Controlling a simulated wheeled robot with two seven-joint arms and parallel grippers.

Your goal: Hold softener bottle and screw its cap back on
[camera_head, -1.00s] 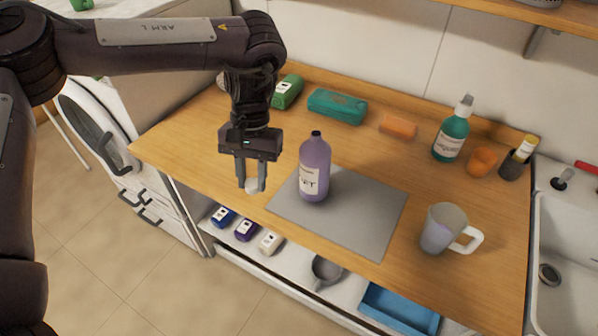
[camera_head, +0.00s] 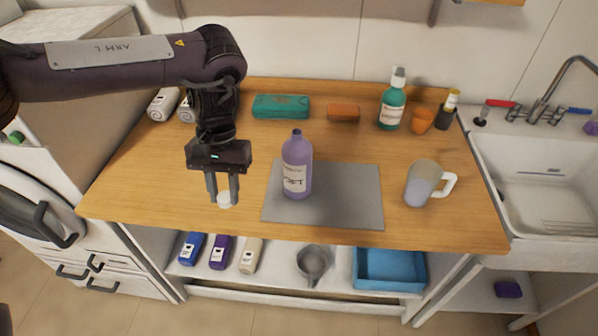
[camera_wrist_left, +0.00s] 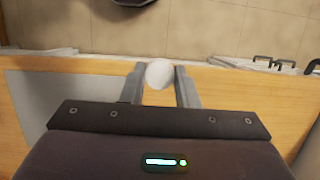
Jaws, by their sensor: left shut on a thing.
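The purple softener bottle (camera_head: 297,166) stands upright on the grey mat (camera_head: 350,200), its dark neck bare at the top. My left gripper (camera_head: 223,197) points down to the left of the bottle, apart from it. It is shut on the white cap (camera_head: 225,200), which sits between the fingertips. The cap also shows in the left wrist view (camera_wrist_left: 159,74), between the two fingers (camera_wrist_left: 160,84). I cannot tell how high the cap is above the counter. My right gripper is not in view.
A mug (camera_head: 422,183) stands right of the mat. A teal pump bottle (camera_head: 392,104), an orange cup (camera_head: 421,120), an orange sponge-like block (camera_head: 343,113) and a green case (camera_head: 281,107) line the back. The wooden counter (camera_head: 150,195) is clear left of the gripper. A sink (camera_head: 535,175) lies at right.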

